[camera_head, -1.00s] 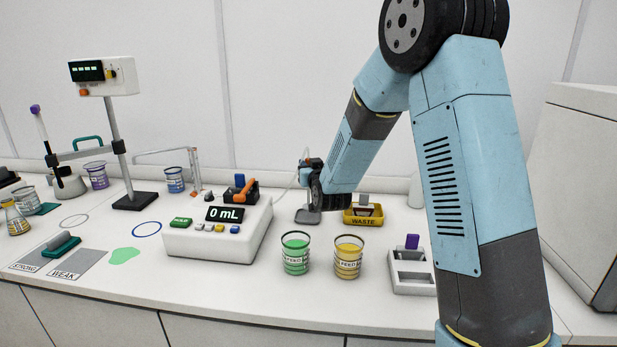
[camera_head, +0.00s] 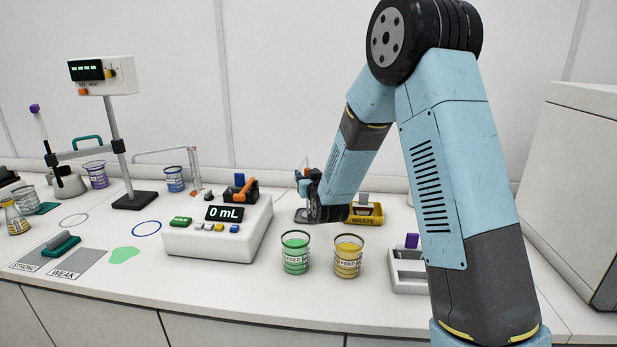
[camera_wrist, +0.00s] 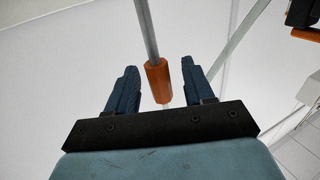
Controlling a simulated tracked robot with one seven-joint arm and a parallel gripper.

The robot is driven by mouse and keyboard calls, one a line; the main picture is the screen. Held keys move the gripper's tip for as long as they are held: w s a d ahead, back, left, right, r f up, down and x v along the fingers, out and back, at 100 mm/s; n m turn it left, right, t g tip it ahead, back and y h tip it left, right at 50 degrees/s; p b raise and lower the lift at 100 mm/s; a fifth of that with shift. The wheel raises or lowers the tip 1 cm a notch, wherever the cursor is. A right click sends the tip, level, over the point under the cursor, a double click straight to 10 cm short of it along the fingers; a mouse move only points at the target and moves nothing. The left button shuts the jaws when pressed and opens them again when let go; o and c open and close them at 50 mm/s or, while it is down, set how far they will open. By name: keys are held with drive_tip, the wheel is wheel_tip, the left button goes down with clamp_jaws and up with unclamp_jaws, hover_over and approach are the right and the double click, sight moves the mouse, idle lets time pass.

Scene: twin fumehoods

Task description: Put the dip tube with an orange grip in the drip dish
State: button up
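The dip tube shows in the wrist view as a thin grey tube with an orange grip (camera_wrist: 158,80). The grip lies between the two fingers of my gripper (camera_wrist: 160,68), with a visible gap on each side. The fingers are apart and not closed on it. In the head view my gripper (camera_head: 304,186) is at the back of the bench, left of the waste tray, and largely hides the tube.
The yellow waste tray (camera_head: 366,215) stands just right of my gripper. A green feed beaker (camera_head: 295,254) and a yellow feed beaker (camera_head: 347,258) stand in front. The white pump box (camera_head: 215,240) is at left, and a white rack (camera_head: 406,270) is at right.

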drive_tip(key=shift+r, duration=0.1)
drive_tip(key=s+d, duration=0.2)
drive_tip(key=s, duration=0.9)
drive_tip(key=shift+s+d, duration=0.2)
drive_tip(key=shift+s, duration=0.2)
idle(1.0)
